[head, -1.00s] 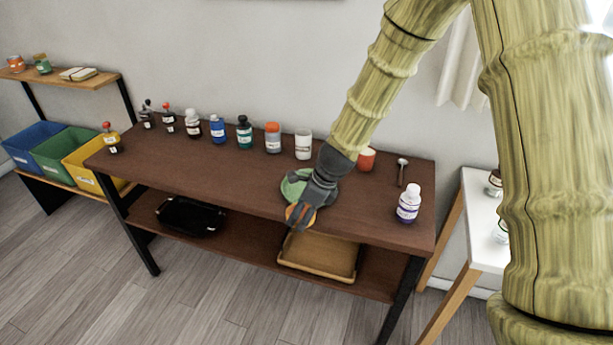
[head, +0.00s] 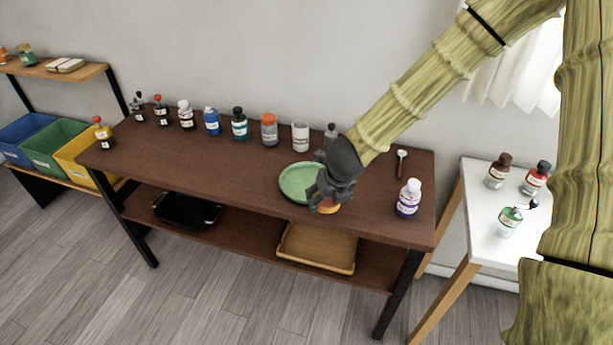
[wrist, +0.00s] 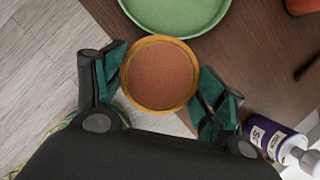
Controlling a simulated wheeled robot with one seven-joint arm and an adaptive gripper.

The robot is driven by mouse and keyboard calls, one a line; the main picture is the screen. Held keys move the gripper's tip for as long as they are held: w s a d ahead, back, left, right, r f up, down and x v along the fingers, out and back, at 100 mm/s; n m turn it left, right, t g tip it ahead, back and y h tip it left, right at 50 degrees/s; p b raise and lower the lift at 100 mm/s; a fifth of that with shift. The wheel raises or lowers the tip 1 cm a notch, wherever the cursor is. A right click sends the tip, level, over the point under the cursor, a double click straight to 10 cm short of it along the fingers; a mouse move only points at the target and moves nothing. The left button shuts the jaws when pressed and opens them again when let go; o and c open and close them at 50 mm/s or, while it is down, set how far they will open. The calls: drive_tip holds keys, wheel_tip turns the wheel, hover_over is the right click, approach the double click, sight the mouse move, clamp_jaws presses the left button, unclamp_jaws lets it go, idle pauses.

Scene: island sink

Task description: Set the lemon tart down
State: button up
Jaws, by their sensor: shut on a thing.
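The lemon tart is a round thing with an orange-tan rim and a brownish-red top (wrist: 160,74). In the wrist view it sits between the two fingers of my gripper (wrist: 160,85), which is shut on it. In the head view my gripper (head: 326,196) is at the front edge of the brown table, and only part of the tart (head: 328,206) shows beneath it. A green plate (head: 298,182) lies on the table just left of my gripper; it also shows in the wrist view (wrist: 178,14). I cannot tell whether the tart touches the table.
Several bottles and a white cup (head: 300,136) line the back of the table (head: 200,165). The table's left middle is clear.

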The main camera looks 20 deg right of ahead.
drive_tip(key=p, duration=0.6)
hover_over(306, 182)
drive_tip(key=s, duration=0.1)
drive_tip(key=shift+s+d+f, duration=0.1)
drive_tip(key=shift+s+f, duration=0.1)
drive_tip(key=shift+f, duration=0.35)
drive_tip(key=shift+w+f, duration=0.1)
drive_tip(key=shift+f, duration=1.8)
drive_tip(key=shift+f, duration=0.1)
drive_tip(key=o, duration=1)
drive_tip(key=shift+b+v, duration=0.3)
drive_tip(key=shift+v, duration=5.85)
drive_tip(key=shift+w, duration=0.1)
